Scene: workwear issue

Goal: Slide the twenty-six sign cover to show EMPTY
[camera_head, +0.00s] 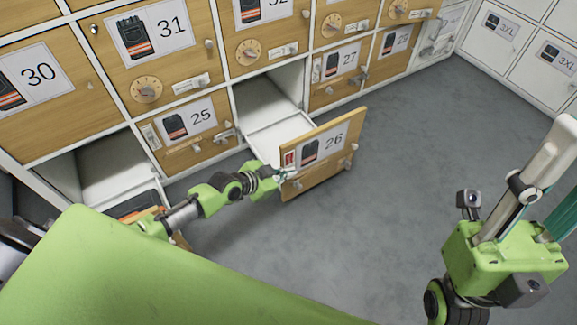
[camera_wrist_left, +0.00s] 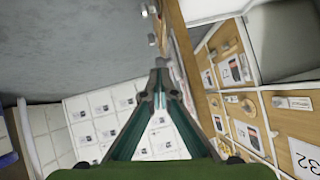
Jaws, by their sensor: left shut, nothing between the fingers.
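Drawer 26 is pulled out, its wooden front (camera_head: 312,184) carrying a label with a vest picture and the number 26. A small sign (camera_head: 289,159) with a red part sits at the left end of that front; its wording is too small to read. My left gripper (camera_head: 284,177) is shut and empty, at the front's left edge just below the sign. In the left wrist view its fingertips (camera_wrist_left: 160,75) meet beside the drawer front, seen edge-on; contact is unclear. My right gripper (camera_head: 556,220) is partly seen at the right edge, away from the drawers; its fingertips are not clear.
Closed drawer 25 (camera_head: 190,135) is left of drawer 26, and closed drawer 27 (camera_head: 337,75) is behind it. Another open compartment (camera_head: 112,165) is at lower left. White 3XL lockers (camera_head: 530,60) stand at far right. The grey floor (camera_head: 410,150) between is clear.

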